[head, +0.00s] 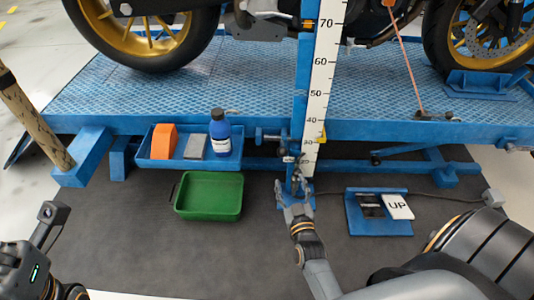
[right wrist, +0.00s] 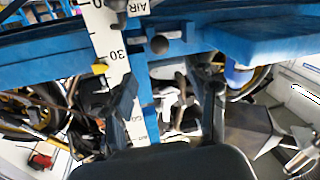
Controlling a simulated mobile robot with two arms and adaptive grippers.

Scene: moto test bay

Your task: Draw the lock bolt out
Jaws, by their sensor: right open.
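What looks like the lock bolt, a short bar with a dark round knob (head: 259,135), sticks out to the left of the blue upright below the platform edge. In the right wrist view a dark ball knob (right wrist: 158,44) shows in front of blue metal, above and beyond the fingertips. My right gripper (head: 297,175) is open below and slightly right of the knob, in front of the upright. In the right wrist view its fingers (right wrist: 168,95) stand apart with nothing gripped between them. My left gripper (head: 47,222) is partly visible at the lower left, its opening unclear.
A white height scale (head: 322,85) with a yellow pointer stands by the upright. A blue tray (head: 188,163) holds an orange block, a grey block and a blue bottle. A green bin (head: 209,196) and a pedal box marked UP (head: 366,225) are on the dark mat.

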